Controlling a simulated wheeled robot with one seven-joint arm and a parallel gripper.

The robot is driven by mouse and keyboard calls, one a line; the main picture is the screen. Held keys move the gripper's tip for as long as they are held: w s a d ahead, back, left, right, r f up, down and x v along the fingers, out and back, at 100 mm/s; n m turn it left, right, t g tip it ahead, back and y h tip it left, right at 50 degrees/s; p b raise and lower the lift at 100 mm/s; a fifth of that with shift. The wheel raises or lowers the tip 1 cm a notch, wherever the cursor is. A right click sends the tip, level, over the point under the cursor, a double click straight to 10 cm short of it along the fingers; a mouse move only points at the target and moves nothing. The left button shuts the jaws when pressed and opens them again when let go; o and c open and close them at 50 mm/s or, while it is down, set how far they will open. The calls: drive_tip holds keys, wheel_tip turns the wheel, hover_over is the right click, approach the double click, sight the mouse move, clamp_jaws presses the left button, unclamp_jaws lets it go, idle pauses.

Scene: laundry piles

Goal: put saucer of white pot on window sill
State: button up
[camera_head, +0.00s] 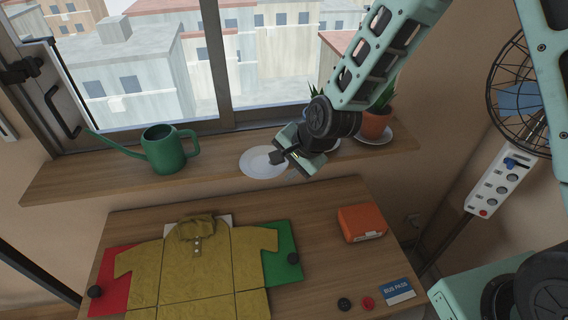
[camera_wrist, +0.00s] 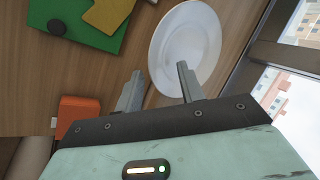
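A white saucer (camera_head: 258,163) lies empty at the front of the wooden window sill (camera_head: 215,160), left of my gripper. It also shows in the wrist view (camera_wrist: 190,40), just beyond the fingertips. My gripper (camera_head: 281,157) is over the saucer's right side. In the wrist view my gripper's (camera_wrist: 158,72) two fingers are apart, with the saucer's rim between or just beyond them; whether they touch it is unclear. A plant and part of another pale saucer show behind my wrist; the pot there is hidden, so I cannot see a white pot.
A green watering can (camera_head: 165,150) stands on the sill to the left. A terracotta pot (camera_head: 375,125) on a saucer stands right of my wrist. Below, the table (camera_head: 330,275) holds a folded-out yellow shirt (camera_head: 195,265) and an orange box (camera_head: 361,223). A fan (camera_head: 520,95) stands right.

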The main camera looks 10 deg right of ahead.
clamp_jaws()
